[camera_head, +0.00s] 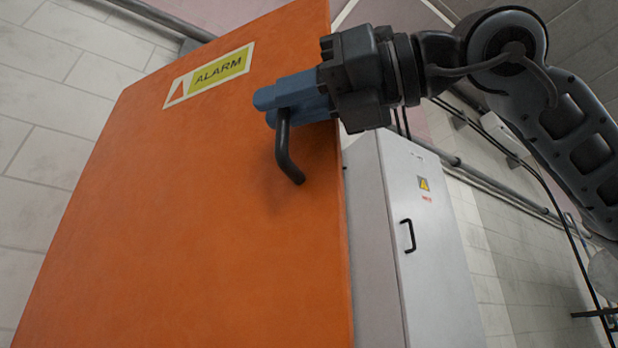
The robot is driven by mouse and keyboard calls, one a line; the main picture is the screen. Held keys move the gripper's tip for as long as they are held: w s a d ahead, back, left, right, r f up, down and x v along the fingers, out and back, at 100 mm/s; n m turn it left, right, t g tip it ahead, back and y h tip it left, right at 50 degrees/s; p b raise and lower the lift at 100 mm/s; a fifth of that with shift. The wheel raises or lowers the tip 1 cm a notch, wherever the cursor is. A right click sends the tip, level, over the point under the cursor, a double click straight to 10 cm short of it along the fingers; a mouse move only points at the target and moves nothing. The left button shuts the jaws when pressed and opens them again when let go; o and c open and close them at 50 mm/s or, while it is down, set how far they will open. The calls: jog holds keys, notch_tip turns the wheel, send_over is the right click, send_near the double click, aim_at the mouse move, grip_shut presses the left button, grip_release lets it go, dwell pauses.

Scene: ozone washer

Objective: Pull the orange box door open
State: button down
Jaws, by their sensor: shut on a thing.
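The orange box door (220,200) fills the left and middle of the head view, with a yellow-green ALARM label (215,74) near its top. A dark bent handle (286,155) sits near the door's right edge. My gripper (270,107), with blue fingers, comes in from the right and is shut on the upper part of this handle. The fingers hide the handle's top end. Whether the door stands ajar cannot be told from this view.
A grey cabinet (430,270) with a black handle (408,236) and a warning sticker stands behind, to the right of the orange door. Pipes and cables (500,180) run along the tiled wall. A pale tiled wall (50,130) is at the left.

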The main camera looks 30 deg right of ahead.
jog(key=shift+s+a+m+t+h+b, duration=0.25)
jog(key=shift+a+b, duration=0.2)
jog(key=shift+a, duration=0.25)
jog(key=shift+s+a+m+t+h+b, duration=0.15)
jog(key=shift+s+a+h+b, duration=0.2)
jog(key=shift+a, duration=0.3)
jog(key=c, duration=1.2)
grip_release()
jog(key=shift+v, duration=3.9)
